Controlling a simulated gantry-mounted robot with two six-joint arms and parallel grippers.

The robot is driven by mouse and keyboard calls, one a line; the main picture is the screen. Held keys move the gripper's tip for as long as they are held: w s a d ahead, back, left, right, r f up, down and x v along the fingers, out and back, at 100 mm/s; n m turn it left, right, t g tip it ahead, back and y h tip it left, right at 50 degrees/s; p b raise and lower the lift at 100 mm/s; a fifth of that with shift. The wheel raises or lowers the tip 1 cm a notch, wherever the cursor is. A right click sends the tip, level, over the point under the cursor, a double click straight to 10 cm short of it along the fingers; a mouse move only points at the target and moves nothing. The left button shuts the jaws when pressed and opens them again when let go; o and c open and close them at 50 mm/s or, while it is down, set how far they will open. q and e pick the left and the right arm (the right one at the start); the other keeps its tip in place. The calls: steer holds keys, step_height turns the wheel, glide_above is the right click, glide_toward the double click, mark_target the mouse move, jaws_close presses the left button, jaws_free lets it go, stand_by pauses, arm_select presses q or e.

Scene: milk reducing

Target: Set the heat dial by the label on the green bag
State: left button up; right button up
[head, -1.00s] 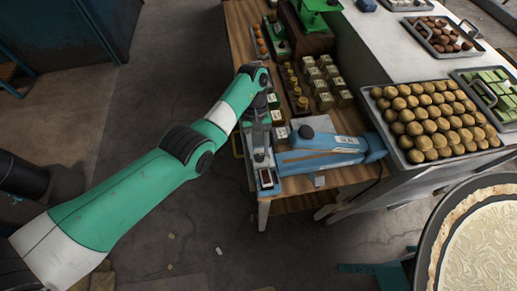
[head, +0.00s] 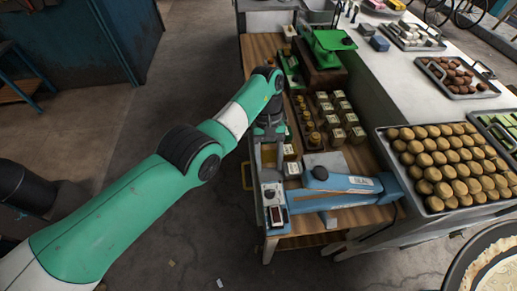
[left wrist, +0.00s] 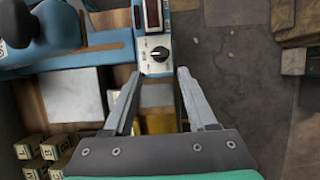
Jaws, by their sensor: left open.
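The heat dial (left wrist: 159,53) is a dark round knob on the white control panel at the end of the blue sealing machine (head: 340,184). A dark red display (left wrist: 153,15) sits beside it. In the left wrist view my left gripper (left wrist: 157,75) is open and empty, its fingertips either side of the dial's line and short of it. In the head view the left gripper (head: 266,158) hangs by the machine's control end; its fingers are small there. I cannot make out a labelled green bag in either view. My right gripper is not in view.
Small labelled blocks (head: 340,108) stand behind the machine on the wooden table (head: 262,50). A green scale (head: 328,42) is at the back. A tray of round brown pieces (head: 436,204) is at right. Floor left of the table is clear.

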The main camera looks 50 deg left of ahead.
arm_select(q)
steer(key=b+v, duration=0.1)
steer(key=v, duration=0.2)
steer(key=shift+s+d+b, duration=0.1)
steer(key=shift+b, duration=0.2)
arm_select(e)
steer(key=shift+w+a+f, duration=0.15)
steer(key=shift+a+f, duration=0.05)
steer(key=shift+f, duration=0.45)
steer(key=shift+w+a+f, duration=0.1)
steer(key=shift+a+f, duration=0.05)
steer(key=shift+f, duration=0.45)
